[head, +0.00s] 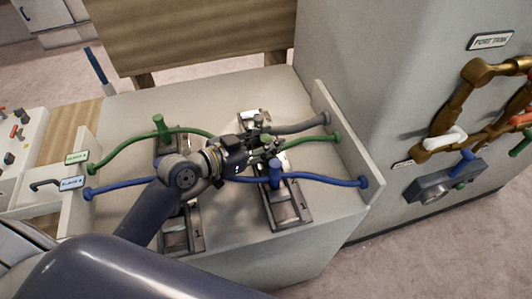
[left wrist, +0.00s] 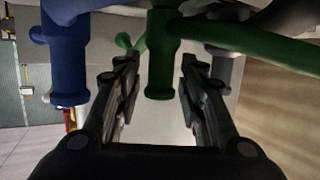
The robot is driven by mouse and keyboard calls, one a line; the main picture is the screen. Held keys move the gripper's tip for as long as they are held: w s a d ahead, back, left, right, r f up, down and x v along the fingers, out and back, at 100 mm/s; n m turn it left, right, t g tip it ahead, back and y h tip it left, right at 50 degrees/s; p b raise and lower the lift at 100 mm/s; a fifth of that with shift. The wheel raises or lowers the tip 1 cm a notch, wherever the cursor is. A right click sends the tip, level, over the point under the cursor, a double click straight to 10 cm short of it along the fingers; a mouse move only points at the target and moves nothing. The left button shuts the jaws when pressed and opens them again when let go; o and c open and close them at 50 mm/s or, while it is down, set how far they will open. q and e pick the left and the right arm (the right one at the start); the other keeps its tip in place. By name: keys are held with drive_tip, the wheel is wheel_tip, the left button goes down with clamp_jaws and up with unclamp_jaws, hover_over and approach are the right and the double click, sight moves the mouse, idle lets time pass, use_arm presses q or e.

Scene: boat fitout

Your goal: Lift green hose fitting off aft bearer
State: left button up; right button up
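My left gripper (head: 266,146) is over the right-hand metal bearer in the head view. In the left wrist view its two fingers stand apart, with the green fitting (left wrist: 160,65) between them. Gaps show on both sides of the fitting, so the fingers are not closed on it. In the head view my gripper mostly hides this fitting. A green hose (head: 318,138) runs from there to the right wall. Another green fitting (head: 160,126) stands upright on the left-hand bearer. I cannot tell from markings which bearer is aft. My right gripper is not in view.
A blue fitting (head: 275,173) stands just in front of my gripper and shows in the left wrist view (left wrist: 67,60). A grey hose (head: 300,126) lies behind. A blue hose (head: 330,180) crosses in front. A tall grey cabinet (head: 425,45) with bronze piping stands at right.

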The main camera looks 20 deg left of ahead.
use_arm(q)
clamp_jaws()
